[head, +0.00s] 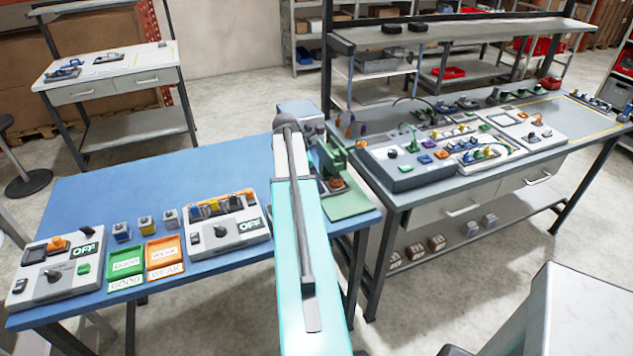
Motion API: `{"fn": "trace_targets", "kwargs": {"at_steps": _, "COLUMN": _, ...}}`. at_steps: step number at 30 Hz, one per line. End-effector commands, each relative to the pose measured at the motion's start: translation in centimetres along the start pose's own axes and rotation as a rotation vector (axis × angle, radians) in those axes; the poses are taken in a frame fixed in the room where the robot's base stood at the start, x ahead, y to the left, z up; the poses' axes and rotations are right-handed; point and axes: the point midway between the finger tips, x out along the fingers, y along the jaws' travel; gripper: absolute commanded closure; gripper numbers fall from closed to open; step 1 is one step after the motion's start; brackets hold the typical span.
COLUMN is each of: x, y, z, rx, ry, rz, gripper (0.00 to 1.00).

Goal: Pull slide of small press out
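A small green press (331,158) stands at the right end of the blue table, just right of my arm. Its green base plate (349,205) reaches toward the table's front right corner. A small orange and dark part (338,184) sits low at the press, on or near its slide; the slide itself is hard to make out. My turquoise and white arm link rises from the bottom middle and covers the press's left side. My gripper does not show; it may be behind the arm link.
A grey-blue box (300,112) is behind the press. A grey workbench (420,190) with panels stands close on the right.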

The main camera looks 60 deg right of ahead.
Motion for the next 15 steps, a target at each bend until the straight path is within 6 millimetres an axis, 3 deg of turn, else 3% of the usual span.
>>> {"fn": "trace_targets", "kwargs": {"at_steps": 6, "x": 0.04, "y": -0.01, "z": 0.02, "rx": 0.000, "ry": 0.000, "rz": 0.000, "gripper": 0.63}}
{"fn": "trace_targets", "kwargs": {"at_steps": 13, "x": 0.03, "y": 0.01, "z": 0.05, "rx": 0.001, "ry": 0.000, "rz": 0.000, "gripper": 1.00}}
{"fn": "trace_targets", "kwargs": {"at_steps": 15, "x": 0.03, "y": 0.02, "z": 0.06, "rx": 0.001, "ry": 0.000, "rz": 0.001, "gripper": 1.00}}
